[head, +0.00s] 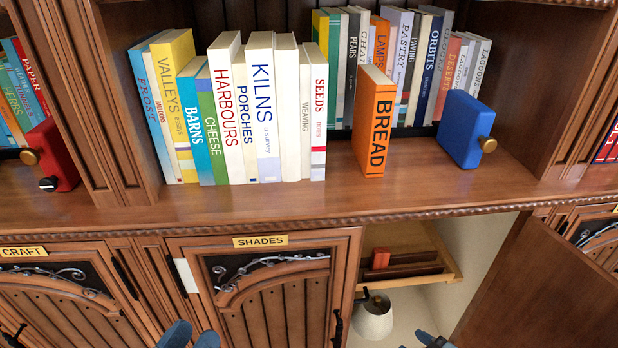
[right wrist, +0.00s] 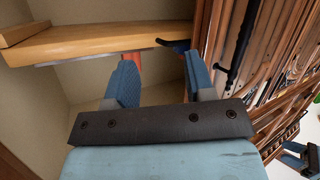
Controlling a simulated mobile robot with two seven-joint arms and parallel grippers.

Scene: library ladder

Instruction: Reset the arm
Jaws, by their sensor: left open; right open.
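In the head view only a small blue part of the right gripper (head: 435,341) shows at the bottom edge, below the open compartment.
The open compartment has a pull-out shelf (head: 455,270) bearing an orange-red block (head: 380,259), with a white lamp shade (head: 373,318) below. An open door (head: 550,290) stands at right. Above, an orange BREAD book (head: 375,125) and a blue box (head: 464,128) stand on the bookcase ledge.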

